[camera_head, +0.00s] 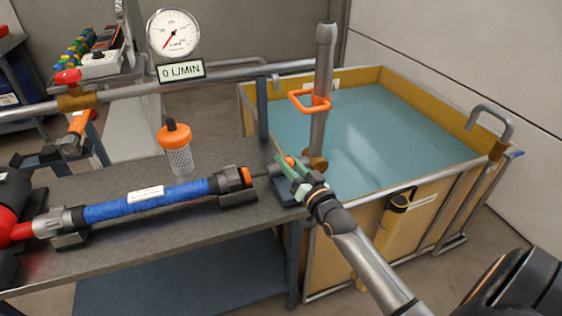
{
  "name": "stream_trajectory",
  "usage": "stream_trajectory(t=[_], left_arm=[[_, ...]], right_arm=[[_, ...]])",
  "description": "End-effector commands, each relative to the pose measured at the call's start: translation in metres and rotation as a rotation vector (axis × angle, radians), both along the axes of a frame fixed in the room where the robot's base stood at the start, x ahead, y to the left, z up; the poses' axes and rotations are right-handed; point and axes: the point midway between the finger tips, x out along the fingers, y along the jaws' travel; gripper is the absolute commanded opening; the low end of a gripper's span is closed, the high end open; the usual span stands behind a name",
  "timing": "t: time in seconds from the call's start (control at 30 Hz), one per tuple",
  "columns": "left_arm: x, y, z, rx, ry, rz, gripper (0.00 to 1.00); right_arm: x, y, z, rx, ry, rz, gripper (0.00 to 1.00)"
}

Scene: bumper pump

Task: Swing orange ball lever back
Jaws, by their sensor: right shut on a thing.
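The orange ball (290,161) of the lever shows beside the brass fitting at the foot of the upright grey pipe (320,110), by the right end of the bench. My right gripper (287,170), with green fingers, comes in from the lower right and is shut on the orange ball lever. The fingers hide most of the lever, so its angle is hard to tell. My left gripper is not in view.
A blue hose (110,209) lies along the bench (200,222), and an orange-topped strainer (178,162) stands behind it. A water-filled yellow tank (340,236) is behind my right arm. A gauge (173,33) sits above a sign reading 0 L/MIN (181,71).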

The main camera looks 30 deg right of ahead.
Motion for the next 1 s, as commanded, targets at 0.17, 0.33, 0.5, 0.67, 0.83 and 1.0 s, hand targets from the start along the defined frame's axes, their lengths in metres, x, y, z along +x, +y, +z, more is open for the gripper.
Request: stream_trajectory(t=[0.17,0.33,0.5,0.67,0.83,1.0], left_arm=[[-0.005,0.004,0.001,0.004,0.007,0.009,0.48],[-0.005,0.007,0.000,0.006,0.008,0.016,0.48],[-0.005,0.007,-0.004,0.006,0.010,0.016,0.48],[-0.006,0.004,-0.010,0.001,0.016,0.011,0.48],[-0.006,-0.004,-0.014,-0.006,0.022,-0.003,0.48],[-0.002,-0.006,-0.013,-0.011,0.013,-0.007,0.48]], right_arm=[[-0.004,-0.016,0.002,0.164,-0.038,-0.001,0.00],[-0.007,-0.031,0.001,0.320,-0.078,-0.002,0.00],[-0.010,-0.044,-0.004,0.477,-0.116,-0.002,0.00],[-0.013,-0.056,-0.009,0.619,-0.151,-0.002,0.00],[-0.016,-0.067,-0.015,0.752,-0.182,-0.002,0.00],[-0.017,-0.074,-0.020,0.852,-0.208,-0.001,0.00]])
